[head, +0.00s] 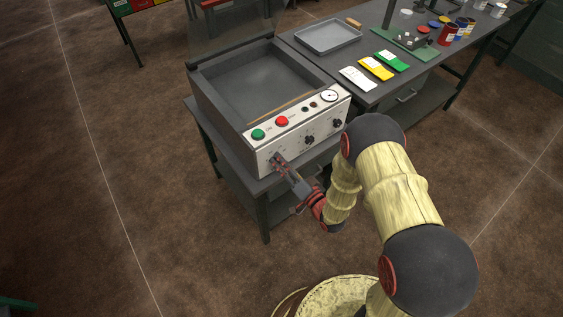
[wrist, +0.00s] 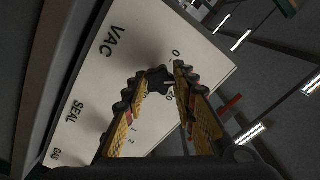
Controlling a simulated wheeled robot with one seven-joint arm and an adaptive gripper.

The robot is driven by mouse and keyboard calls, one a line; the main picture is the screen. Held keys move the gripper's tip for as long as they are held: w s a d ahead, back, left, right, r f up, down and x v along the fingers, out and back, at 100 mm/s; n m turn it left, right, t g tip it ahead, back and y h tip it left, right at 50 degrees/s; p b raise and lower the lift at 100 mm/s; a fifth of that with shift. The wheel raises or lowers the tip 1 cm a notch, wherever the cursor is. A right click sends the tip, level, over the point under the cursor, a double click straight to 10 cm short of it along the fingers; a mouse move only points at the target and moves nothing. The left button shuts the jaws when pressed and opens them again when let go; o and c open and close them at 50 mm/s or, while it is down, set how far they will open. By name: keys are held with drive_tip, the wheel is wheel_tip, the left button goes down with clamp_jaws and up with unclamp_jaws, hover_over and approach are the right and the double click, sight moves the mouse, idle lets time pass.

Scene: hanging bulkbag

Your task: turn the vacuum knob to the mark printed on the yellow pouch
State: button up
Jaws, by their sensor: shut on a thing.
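The vacuum knob (wrist: 157,79) is a dark lobed knob on the white panel, beside the letters VAC and printed numbers, of which 0 and 20 are legible. My gripper (wrist: 161,89) has its two ridged fingers closed on either side of it. In the head view my gripper (head: 279,161) reaches the left end of the machine's front panel (head: 271,149) and hides the knob. Where the knob points cannot be made out. The yellow pouch (head: 376,68) lies flat on the bench between a white pouch (head: 357,78) and a green pouch (head: 391,60); its print is too small to read.
The panel also has a green button (head: 258,134), a red button (head: 282,121), two more dark knobs (head: 309,139) (head: 337,122) and a round gauge (head: 329,96). A grey tray (head: 328,37) and several cans stand on the bench. The floor in front is clear.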

drive_tip(key=shift+m, duration=0.7)
drive_tip(key=o, duration=1.1)
drive_tip(key=shift+o, duration=0.3)
drive_tip(key=v, duration=1.2)
